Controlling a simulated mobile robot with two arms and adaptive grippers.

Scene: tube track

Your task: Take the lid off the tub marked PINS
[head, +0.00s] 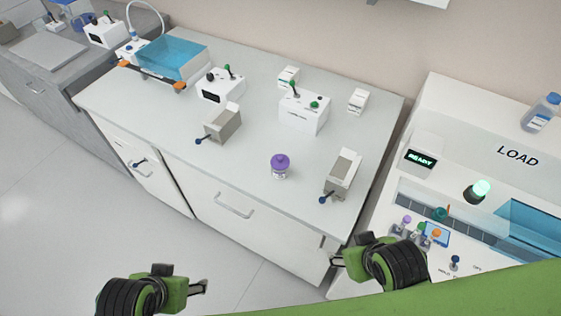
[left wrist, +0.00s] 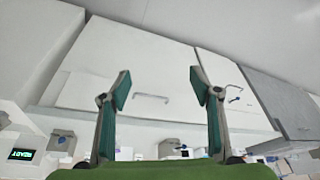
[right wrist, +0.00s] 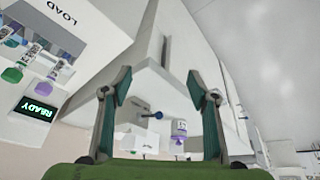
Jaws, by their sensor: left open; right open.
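A small clear tub (head: 280,174) with a purple lid (head: 280,160) stands upright on the white bench, near its front edge. The lid is on, and I cannot read the tub's marking in the head view. The tub also shows, upside down, in the right wrist view (right wrist: 179,127). My left gripper (head: 204,286) is open and empty, in front of the bench and low in the head view. My right gripper (head: 335,258) is open and empty, in front of the bench's right corner and apart from the tub.
A grey-white device with a blue knob (head: 342,174) stands right of the tub, and a similar one (head: 222,123) stands back left. A white switch box (head: 304,110) is behind. The LOAD machine (head: 455,110) stands at the right. Bench surface around the tub is clear.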

